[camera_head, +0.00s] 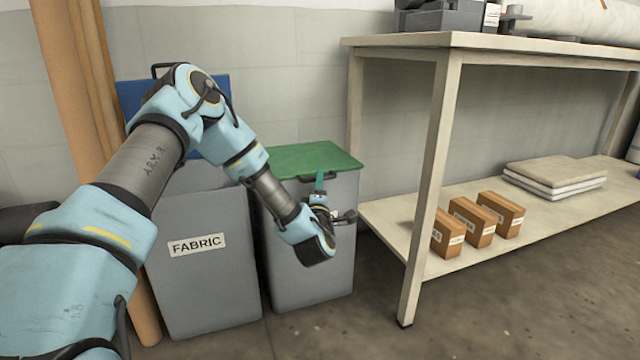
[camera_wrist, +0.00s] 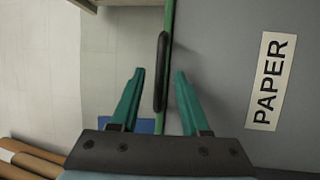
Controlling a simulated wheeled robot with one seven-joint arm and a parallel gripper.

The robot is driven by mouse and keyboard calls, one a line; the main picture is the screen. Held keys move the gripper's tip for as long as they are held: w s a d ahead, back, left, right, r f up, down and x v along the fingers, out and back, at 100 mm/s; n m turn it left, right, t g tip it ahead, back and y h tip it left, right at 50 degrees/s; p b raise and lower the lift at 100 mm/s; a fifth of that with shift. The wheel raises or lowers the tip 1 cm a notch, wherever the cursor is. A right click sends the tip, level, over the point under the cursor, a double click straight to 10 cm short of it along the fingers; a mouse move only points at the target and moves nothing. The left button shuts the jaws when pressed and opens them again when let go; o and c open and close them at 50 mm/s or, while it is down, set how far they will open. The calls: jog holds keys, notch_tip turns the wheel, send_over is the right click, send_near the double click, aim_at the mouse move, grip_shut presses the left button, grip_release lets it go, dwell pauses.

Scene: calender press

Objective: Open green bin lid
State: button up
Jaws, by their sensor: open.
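The green bin lid (camera_head: 308,158) lies flat and closed on a grey bin (camera_head: 325,270) beside the wooden bench. In the wrist view the lid shows as a thin green edge (camera_wrist: 169,28), with a black handle (camera_wrist: 162,70) standing out from it. My gripper (camera_head: 320,178) is at the front of this bin, just below the lid edge. In the wrist view my gripper (camera_wrist: 158,72) is open, with one green finger on each side of the handle's near end. I see a gap on both sides. The bin's front carries a PAPER label (camera_wrist: 269,82).
A grey FABRIC bin (camera_head: 200,265) with its blue lid (camera_head: 135,97) raised stands close on the left. The bench (camera_head: 445,150) is close on the right, with several cartons (camera_head: 472,222) on its lower shelf. Floor in front is clear.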

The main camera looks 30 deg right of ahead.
jog(key=shift+x, duration=1.25)
grip_shut()
dwell(0.5)
